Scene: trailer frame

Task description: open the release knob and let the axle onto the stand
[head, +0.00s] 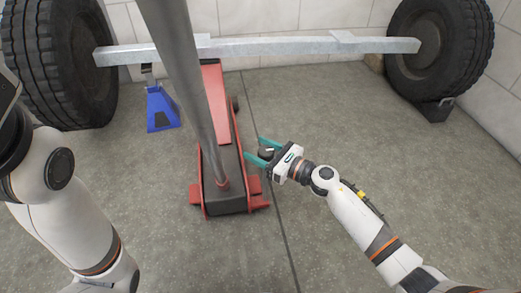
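The axle (265,47) is a pale grey beam across the back between two tyres. The blue stand (161,107) is on the floor under its left part; I cannot tell whether the post top touches the beam. A red floor jack (213,92) with a long grey handle (186,75) reaches under the beam, right of the stand. The release knob (266,153) is dark with a pale mark, beside the jack's right flank. My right gripper (256,149) has its teal fingers on either side of the knob; whether they press on it is unclear. My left gripper is out of view.
Black tyres stand at the back left (60,62) and back right (441,44). A dark chock (437,109) is at the right tyre's foot. White block walls close off the back. The concrete floor (345,120) right of the jack is clear.

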